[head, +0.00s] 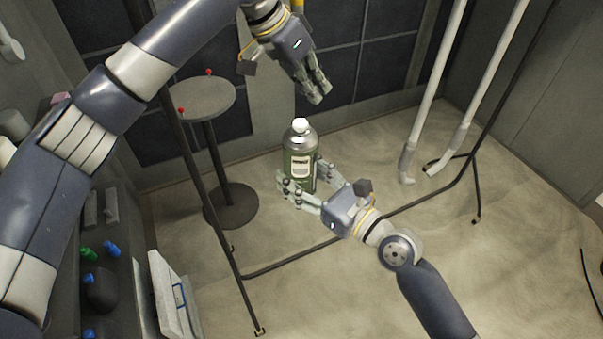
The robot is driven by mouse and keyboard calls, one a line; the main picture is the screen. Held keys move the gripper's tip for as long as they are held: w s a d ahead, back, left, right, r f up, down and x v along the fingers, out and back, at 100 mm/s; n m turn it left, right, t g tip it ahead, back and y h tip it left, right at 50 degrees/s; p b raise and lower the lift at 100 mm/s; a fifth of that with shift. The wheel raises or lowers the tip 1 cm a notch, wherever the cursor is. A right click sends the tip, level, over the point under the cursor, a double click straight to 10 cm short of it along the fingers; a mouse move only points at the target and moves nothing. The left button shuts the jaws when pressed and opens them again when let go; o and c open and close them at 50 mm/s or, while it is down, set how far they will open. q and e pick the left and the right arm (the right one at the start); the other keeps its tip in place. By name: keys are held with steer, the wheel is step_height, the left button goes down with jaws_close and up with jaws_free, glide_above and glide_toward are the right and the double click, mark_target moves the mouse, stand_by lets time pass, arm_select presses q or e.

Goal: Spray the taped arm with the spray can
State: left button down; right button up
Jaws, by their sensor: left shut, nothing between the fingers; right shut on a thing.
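Two long white arms (435,85) (490,85) hang at the upper right, with greyer lower ends that look wrapped. I cannot tell which one is the taped arm. Both grippers are apart from them.
A black rack frame (335,240) runs along the floor around the white arms. A round grey stool-like table (203,100) with small red items stands left of the can. A dark shelf (105,255) with bottles is at lower left. Sandy floor covering (400,280) is open at lower right.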

mark_target(302, 122)
arm_select(q)
steer(key=s+a+r+m+y, duration=0.3)
steer(key=s+r, duration=0.7)
steer(key=r, duration=0.1)
steer(key=shift+g, duration=0.4)
steer(key=shift+s+f, duration=0.1)
steer(key=shift+f, duration=3.35)
steer(key=shift+f, duration=0.25)
steer(key=shift+f, duration=0.95)
steer(key=shift+r, duration=2.55)
